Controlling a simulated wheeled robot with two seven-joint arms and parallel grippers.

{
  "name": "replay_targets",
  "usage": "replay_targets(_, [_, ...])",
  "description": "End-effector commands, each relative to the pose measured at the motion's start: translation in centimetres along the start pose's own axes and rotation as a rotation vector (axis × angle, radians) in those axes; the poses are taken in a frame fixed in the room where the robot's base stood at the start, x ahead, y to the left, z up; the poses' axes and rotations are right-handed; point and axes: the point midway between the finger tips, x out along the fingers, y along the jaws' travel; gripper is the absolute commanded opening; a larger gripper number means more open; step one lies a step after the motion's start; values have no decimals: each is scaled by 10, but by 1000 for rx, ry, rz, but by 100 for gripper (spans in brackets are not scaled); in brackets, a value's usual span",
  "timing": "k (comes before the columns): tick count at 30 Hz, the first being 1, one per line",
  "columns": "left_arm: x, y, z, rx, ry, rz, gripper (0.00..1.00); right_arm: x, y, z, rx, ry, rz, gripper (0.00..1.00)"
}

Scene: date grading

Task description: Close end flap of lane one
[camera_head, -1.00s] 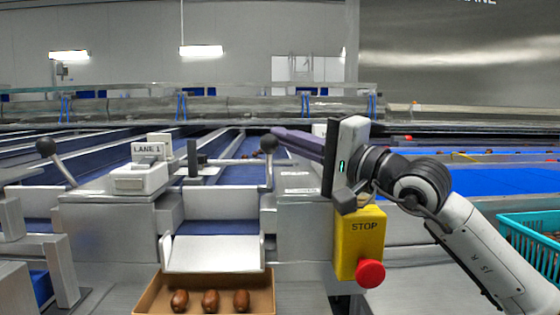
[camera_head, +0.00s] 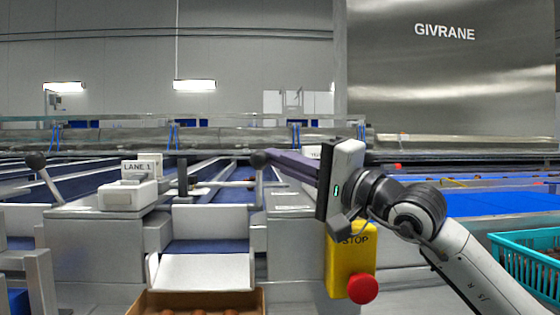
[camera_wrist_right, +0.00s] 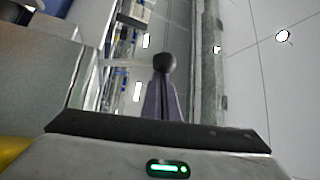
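The lane one end flap (camera_head: 203,272) is a pale plate sloping down and outward at the mouth of the chute, above a cardboard box (camera_head: 257,300). The flap's lever stands upright to the right of the chute, with a round black knob (camera_head: 259,159). The LANE 1 sign (camera_head: 137,167) is on the housing to the left. My right gripper (camera_head: 272,154) has long purple fingers, close together, with tips at the knob. In the right wrist view the knob (camera_wrist_right: 164,62) sits just beyond the fingertips; I cannot tell whether they touch. My left gripper is out of view.
A yellow stop box (camera_head: 350,262) with a red button (camera_head: 362,290) is below my right gripper. Another black-knobbed lever (camera_head: 36,161) stands at the far left. A teal basket (camera_head: 525,262) is at the right, near a blue belt (camera_head: 470,203).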

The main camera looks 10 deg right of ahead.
Motion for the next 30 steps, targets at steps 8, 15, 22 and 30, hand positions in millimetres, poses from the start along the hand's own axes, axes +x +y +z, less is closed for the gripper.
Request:
replay_targets(8, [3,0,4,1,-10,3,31,-40,3,2,0,-5,2,0])
replay_targets(15, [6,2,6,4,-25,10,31,-84,3,0,-1,-1,4,0])
replay_targets(22, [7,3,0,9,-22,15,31,-102,1,0,1,-1,1,0])
replay_targets(30, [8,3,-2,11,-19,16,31,-102,1,0,1,0,0,0])
